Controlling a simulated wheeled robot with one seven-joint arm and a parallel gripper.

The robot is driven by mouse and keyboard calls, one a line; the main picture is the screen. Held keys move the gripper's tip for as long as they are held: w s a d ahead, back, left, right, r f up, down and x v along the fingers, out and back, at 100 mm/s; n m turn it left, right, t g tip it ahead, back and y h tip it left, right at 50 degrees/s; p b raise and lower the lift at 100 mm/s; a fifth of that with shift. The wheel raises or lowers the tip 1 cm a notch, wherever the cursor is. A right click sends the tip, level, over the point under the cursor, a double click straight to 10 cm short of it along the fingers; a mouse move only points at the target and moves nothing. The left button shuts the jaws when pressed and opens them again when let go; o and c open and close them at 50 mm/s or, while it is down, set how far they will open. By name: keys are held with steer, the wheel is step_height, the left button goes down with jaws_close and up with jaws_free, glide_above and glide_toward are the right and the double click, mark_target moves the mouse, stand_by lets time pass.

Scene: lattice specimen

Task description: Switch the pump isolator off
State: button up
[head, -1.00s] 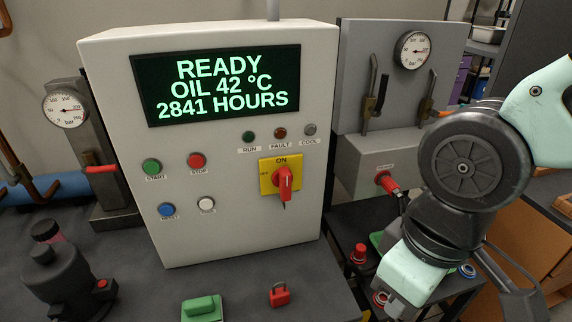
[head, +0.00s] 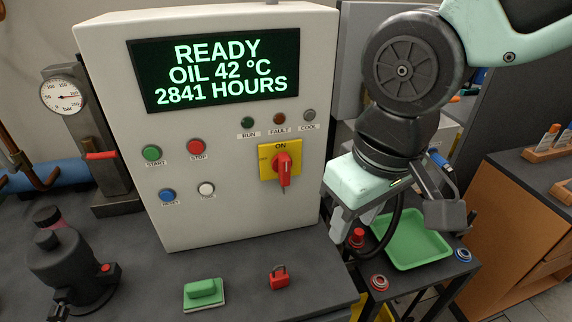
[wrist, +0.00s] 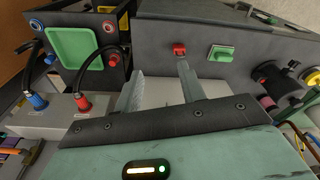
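The pump isolator is a red rotary handle (head: 284,166) on a yellow plate (head: 266,175), on the front of the pale control cabinet (head: 240,215). The plate reads ON at the top and OFF at the left. The handle stands upright, in line with ON. My gripper (head: 352,236) is to the right of the cabinet in the head view, apart from the handle, and points downward. In the wrist view its two fingers (wrist: 161,88) are spread with nothing held between them. I cannot make out the isolator in the wrist view.
A red padlock (head: 279,276) and a green block (head: 204,292) lie on the dark bench before the cabinet. A dark pump-like unit (head: 66,268) stands left. A green tray (head: 412,240) and red and blue connectors sit on a lower stand at right. The cabinet display (head: 218,68) reads READY.

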mark_target(286, 163)
steer(key=w+a+r+m+t+p, duration=0.1)
steer(key=w+a+r+m+t, duration=0.2)
steer(key=w+a+r, duration=0.6)
steer(key=shift+m, duration=0.3)
steer(key=w+p+x, duration=0.1)
steer(key=x, duration=0.4)
steer(key=d+p+x, duration=0.1)
steer(key=x, duration=0.5)
steer(key=w+r+p+x, duration=0.1)
steer(key=x, duration=0.4)
steer(key=shift+w+d+f, duration=0.2)
steer(key=shift+w, duration=0.15)
jaws_close()
